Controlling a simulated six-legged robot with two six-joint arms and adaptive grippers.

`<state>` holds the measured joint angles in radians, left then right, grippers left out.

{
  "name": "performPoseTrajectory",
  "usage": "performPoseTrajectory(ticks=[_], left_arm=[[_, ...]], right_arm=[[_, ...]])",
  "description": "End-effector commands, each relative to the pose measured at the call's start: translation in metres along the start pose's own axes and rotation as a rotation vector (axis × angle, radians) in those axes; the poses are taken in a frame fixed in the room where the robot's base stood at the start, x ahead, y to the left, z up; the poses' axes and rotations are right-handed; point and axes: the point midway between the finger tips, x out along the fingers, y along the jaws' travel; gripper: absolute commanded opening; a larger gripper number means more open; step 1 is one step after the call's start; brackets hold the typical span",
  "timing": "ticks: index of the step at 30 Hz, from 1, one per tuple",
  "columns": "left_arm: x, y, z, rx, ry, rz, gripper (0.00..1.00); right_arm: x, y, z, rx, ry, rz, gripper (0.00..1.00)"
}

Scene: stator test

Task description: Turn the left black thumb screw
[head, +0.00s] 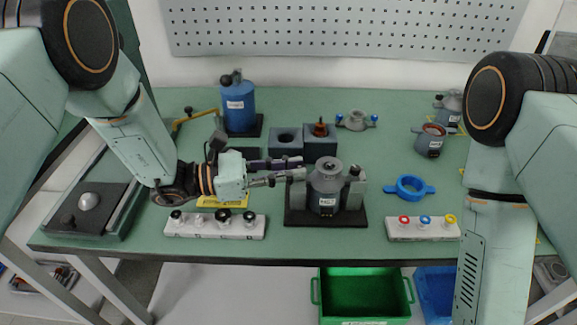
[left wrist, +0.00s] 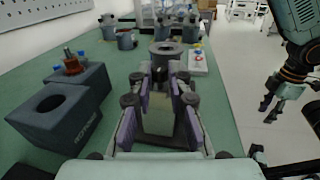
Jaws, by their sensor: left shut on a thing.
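The grey stator (head: 326,178) stands upright on a black base (head: 325,219) between two grey clamp blocks, the left one (head: 298,197) and the right one (head: 355,193). My left gripper (head: 294,170) reaches in from the left, its fingertips at the top of the left block. In the left wrist view, its purple-padded fingers (left wrist: 159,90) close around a small black piece (left wrist: 158,76), which appears to be the left thumb screw, in front of the stator (left wrist: 167,50). The fingers hide most of the screw. My right gripper (left wrist: 270,105) is open and empty at the right of the wrist view.
White strips with black knobs (head: 215,225) and coloured rings (head: 423,229) lie along the front edge. Dark blocks (head: 286,141), a blue canister (head: 238,104) and a blue ring (head: 409,188) stand around the fixture. A green bin (head: 362,294) is below the table.

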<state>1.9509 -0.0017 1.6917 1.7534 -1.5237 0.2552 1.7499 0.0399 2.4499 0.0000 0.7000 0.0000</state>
Motion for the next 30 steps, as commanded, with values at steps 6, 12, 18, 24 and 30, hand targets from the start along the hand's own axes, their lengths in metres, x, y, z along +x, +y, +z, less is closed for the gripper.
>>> performPoseTrajectory(ticks=[6, 12, 18, 24, 30], left_arm=[[0.000, -0.005, 0.003, -0.005, 0.003, 0.126, 0.00], [0.002, -0.010, 0.003, -0.004, 0.004, 0.281, 0.00], [0.003, -0.012, 0.003, -0.001, 0.003, 0.398, 0.00], [0.004, -0.013, 0.003, 0.000, 0.001, 0.478, 0.00], [0.004, -0.015, 0.003, 0.000, 0.001, 0.544, 0.00]], right_arm=[[-0.018, 0.000, 0.000, 0.000, 0.000, 0.000, 0.40], [-0.037, 0.000, 0.000, 0.000, 0.000, 0.000, 0.40], [-0.052, 0.000, 0.000, 0.000, 0.000, 0.000, 0.40], [-0.066, -0.001, 0.000, 0.000, 0.000, 0.000, 0.40], [-0.082, -0.001, 0.000, 0.000, 0.000, 0.000, 0.40]])
